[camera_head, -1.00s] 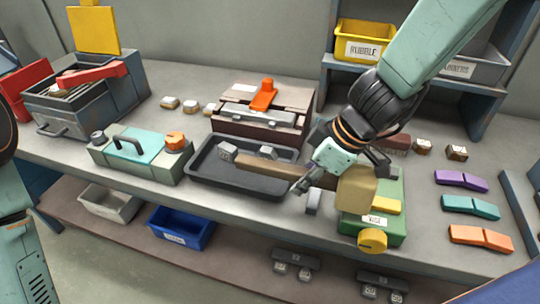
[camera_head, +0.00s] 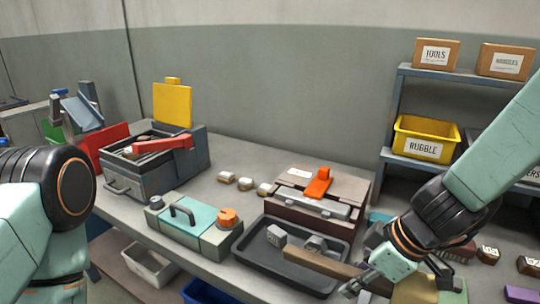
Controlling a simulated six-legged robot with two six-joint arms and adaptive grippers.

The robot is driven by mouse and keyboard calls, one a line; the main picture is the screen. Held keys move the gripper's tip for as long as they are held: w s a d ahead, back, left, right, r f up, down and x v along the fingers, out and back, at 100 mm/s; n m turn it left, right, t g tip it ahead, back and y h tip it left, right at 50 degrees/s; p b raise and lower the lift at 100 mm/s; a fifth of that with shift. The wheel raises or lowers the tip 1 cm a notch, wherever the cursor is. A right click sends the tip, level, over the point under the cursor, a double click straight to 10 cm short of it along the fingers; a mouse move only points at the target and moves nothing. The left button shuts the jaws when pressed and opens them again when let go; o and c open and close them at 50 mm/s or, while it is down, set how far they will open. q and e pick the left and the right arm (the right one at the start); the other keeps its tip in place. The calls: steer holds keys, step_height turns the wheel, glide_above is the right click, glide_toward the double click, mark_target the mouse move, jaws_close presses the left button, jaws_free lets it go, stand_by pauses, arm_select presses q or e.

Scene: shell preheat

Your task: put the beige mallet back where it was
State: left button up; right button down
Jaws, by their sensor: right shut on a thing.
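My right gripper (camera_head: 366,277) is shut on the beige mallet, around its brown handle (camera_head: 325,264) close to the head. The mallet's beige block head (camera_head: 415,290) shows at the bottom edge, partly cut off. The handle points left over the black tray (camera_head: 258,262). I cannot tell how high it is above the tray. Two grey metal pieces (camera_head: 276,236) lie in the tray. My left arm shows at the left edge; its gripper is out of view.
A teal-lidded case (camera_head: 190,222) with an orange knob stands left of the tray. A brown box (camera_head: 345,190) with an orange handle stands behind it. A grey toolbox (camera_head: 185,160) is farther left. A shelf with a yellow RUBBLE bin (camera_head: 425,138) stands back right.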

steer(key=shift+a+r, duration=0.1)
steer(key=shift+w+a+m+t+h, duration=0.2)
steer(key=shift+m+t+h, duration=0.15)
steer(key=shift+m, duration=0.65)
steer(key=shift+s+d+m+t+h, duration=0.15)
steer(key=shift+m+t+h, duration=0.15)
steer(key=shift+m, duration=0.5)
steer(key=shift+s+d+m+t+h, duration=0.15)
steer(key=shift+m+h, duration=0.1)
steer(key=shift+m, duration=0.55)
steer(key=shift+w, duration=0.15)
